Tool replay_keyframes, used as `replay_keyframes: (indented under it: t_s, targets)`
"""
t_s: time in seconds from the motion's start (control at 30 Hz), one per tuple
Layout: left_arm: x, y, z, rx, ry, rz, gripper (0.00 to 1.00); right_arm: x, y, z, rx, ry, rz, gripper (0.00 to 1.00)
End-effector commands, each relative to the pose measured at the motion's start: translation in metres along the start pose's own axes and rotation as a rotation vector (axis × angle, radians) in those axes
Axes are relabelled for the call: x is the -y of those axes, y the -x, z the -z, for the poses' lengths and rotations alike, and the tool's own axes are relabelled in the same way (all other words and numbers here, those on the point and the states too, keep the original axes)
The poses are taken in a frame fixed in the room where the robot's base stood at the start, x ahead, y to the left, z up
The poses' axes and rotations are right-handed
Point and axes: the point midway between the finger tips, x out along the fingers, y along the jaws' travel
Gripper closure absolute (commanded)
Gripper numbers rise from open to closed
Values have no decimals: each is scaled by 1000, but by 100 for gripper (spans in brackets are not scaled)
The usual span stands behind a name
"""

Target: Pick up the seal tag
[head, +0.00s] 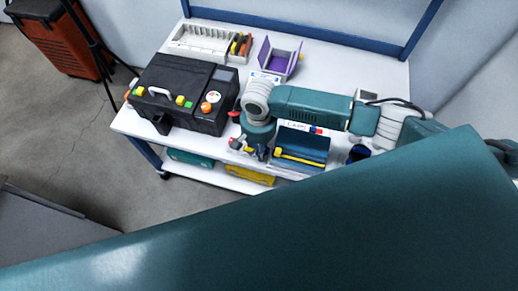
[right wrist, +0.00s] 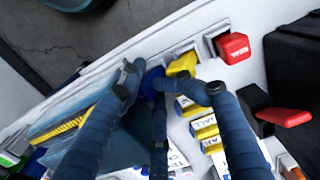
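The seal tag (right wrist: 233,47) is a red block with white lettering and a pale part beside it, lying on the white table near its front edge in the right wrist view. It also shows small in the head view (head: 234,143). My right gripper (right wrist: 160,88) has its dark blue fingers spread and empty above the table. The seal tag lies beyond the fingertips, up and to the right in that view, apart from them. In the head view the right gripper (head: 257,153) points down just right of the tag. My left gripper is out of view.
Several yellow-and-white labelled blocks (right wrist: 205,126) lie close to the right fingers. A black case (head: 180,92) with a red latch (right wrist: 284,117) stands beside the tag. A blue bin with a yellow strip (head: 301,146) is right of the gripper; a purple holder (head: 276,60) stands behind.

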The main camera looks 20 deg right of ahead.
Motion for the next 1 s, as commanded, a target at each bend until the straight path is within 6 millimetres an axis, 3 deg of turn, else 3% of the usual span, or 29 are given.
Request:
replay_keyframes:
  t_s: [0.1,0.27,0.77,1.0]
  targets:
    - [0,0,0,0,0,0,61,-5,-3,0,0,-2,-12,70]
    - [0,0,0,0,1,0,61,-6,-3,0,0,-3,-14,86]
    - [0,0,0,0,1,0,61,-8,-1,0,1,-4,-19,87]
    - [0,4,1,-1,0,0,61,-5,25,1,1,-3,-13,87]
